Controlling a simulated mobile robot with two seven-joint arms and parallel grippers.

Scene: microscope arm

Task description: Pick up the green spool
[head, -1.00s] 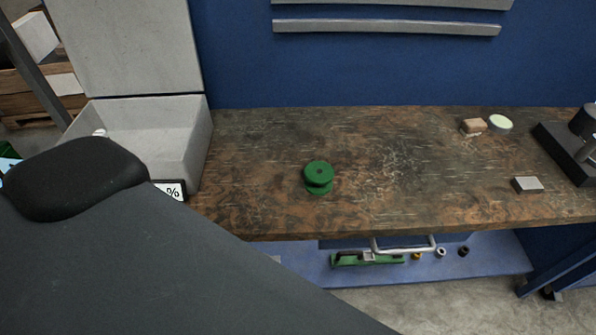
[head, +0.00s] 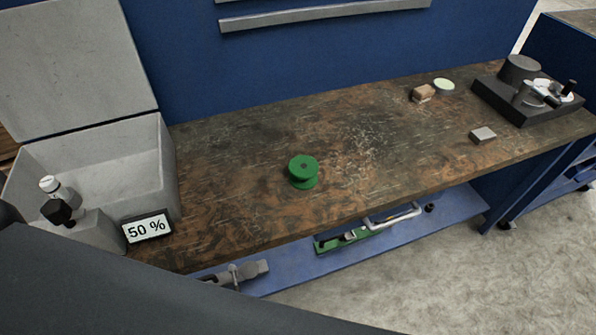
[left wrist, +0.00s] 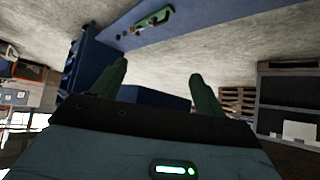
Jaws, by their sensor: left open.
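The green spool (head: 303,171) stands upright on the worn brown workbench (head: 245,215), a little left of the bench's middle in the head view. Nothing touches it. My left gripper shows in the left wrist view (left wrist: 155,92), with its two dark green fingers spread apart and nothing between them. That view looks away from the bench top, and the spool is not in it. In the head view my dark arm covers the lower left, and no gripper fingers show there. My right gripper is in neither view.
A grey open box (head: 155,165) with a display reading 50 % (head: 147,229) stands at the bench's left end. A brown block (head: 423,93), a pale round dish (head: 444,86), a small grey block (head: 483,136) and a dark-based microscope (head: 525,98) are at right. The bench around the spool is clear.

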